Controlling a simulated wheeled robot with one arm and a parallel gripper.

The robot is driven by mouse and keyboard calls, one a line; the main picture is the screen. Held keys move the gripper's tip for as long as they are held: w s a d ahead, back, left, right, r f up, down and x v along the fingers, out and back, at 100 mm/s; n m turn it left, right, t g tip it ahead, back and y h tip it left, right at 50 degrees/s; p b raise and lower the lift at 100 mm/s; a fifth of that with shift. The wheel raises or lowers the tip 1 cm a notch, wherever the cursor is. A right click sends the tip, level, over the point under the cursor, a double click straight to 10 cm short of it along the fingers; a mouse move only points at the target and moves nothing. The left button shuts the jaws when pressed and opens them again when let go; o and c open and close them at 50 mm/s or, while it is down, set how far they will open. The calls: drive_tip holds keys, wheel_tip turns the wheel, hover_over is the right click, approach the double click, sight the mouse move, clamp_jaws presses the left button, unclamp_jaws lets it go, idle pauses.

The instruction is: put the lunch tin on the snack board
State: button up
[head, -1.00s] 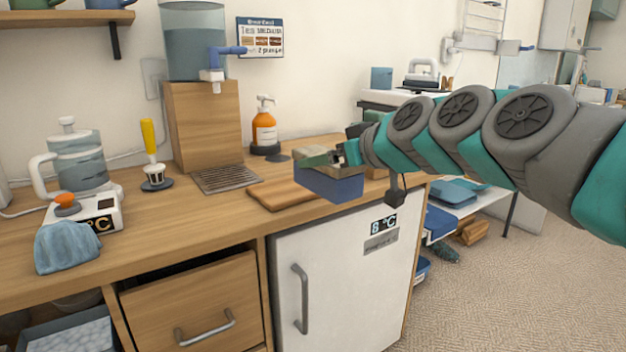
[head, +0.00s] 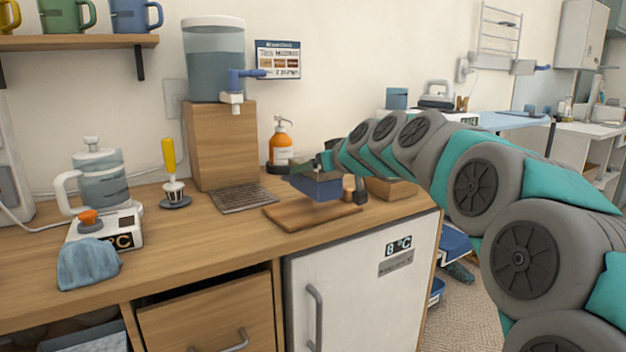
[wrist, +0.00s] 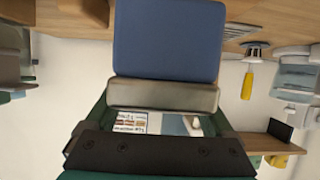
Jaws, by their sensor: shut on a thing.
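The lunch tin (head: 316,188) is a blue box. In the head view it is over the back part of the snack board, seemingly a little above it; a small gap is hard to judge. The snack board (head: 288,216) is a flat brown wooden board on the counter, with its front and left parts bare. My gripper (head: 318,171) is shut on the tin from above, its fingers partly hidden. In the wrist view the tin (wrist: 166,42) fills the upper middle, beyond my gripper (wrist: 160,122).
A drip grille (head: 242,198) lies left of the board, below the water dispenser (head: 214,60). An orange pump bottle (head: 281,148) stands behind the tin. A wooden box (head: 390,188) is to the right. The white fridge (head: 365,285) is under the counter.

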sight(332, 177)
drive_tip(key=shift+w+a, duration=0.25)
drive_tip(key=shift+w, duration=0.25)
drive_tip(key=shift+f, duration=1.75)
drive_tip(key=shift+f, duration=0.25)
drive_tip(key=o, duration=1.6)
drive_tip(key=shift+r, duration=0.15)
drive_tip(key=shift+s+d+r, duration=0.1)
drive_tip(key=v, duration=1.1)
drive_tip(key=shift+s+d+r+b, duration=0.1)
drive_tip(key=shift+s+d+b, duration=0.05)
drive_tip(key=shift+s+b, duration=0.2)
